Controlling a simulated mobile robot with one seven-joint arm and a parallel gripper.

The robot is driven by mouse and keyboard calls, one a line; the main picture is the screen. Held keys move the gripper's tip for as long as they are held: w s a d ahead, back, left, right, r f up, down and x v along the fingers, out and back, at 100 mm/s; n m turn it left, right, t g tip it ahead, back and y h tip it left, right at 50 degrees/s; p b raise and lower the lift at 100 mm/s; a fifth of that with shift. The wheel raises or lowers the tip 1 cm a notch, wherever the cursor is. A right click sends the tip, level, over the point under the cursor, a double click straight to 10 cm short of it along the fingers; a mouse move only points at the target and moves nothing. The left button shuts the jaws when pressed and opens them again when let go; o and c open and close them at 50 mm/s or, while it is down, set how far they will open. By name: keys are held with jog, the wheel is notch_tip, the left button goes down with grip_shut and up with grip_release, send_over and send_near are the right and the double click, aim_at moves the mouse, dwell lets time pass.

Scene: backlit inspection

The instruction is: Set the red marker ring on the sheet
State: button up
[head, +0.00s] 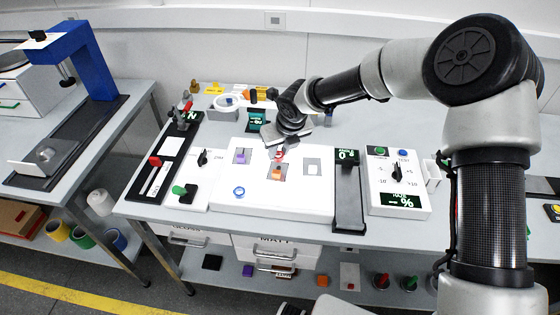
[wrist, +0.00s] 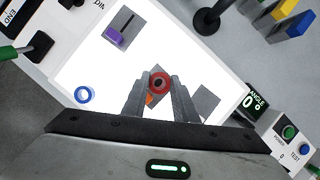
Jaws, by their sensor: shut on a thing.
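The red marker ring (wrist: 159,82) is between the fingertips of my gripper (wrist: 160,85), which is shut on it above the white lit sheet. In the head view the red ring (head: 280,155) shows just under my gripper (head: 279,152), partly hidden by it. The white sheet (head: 300,200) lies on the bench's lit panel and also shows in the wrist view (wrist: 105,75). A blue ring (head: 239,191) lies on its lower left part. Grey patches on the sheet hold a purple block (head: 241,157) and an orange block (head: 276,174); the fingers partly hide the orange one in the wrist view.
A green-handled control (head: 181,191) stands left of the sheet. An angle display (head: 347,156) and a dial panel (head: 398,181) stand to the right. Several small items crowd the back of the bench. The sheet's front right part is clear.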

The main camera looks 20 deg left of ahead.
aim_at(280, 157)
jog(key=shift+f, duration=2.05)
jog(key=shift+f, duration=0.1)
jog(key=o, duration=1)
jog(key=shift+d+r, duration=0.1)
jog(key=shift+r, duration=0.3)
jog(key=v, duration=1.1)
jog(key=shift+r+p, duration=0.2)
jog(key=shift+p, duration=0.2)
jog(key=shift+s+d, duration=0.1)
jog(key=shift+s, duration=0.05)
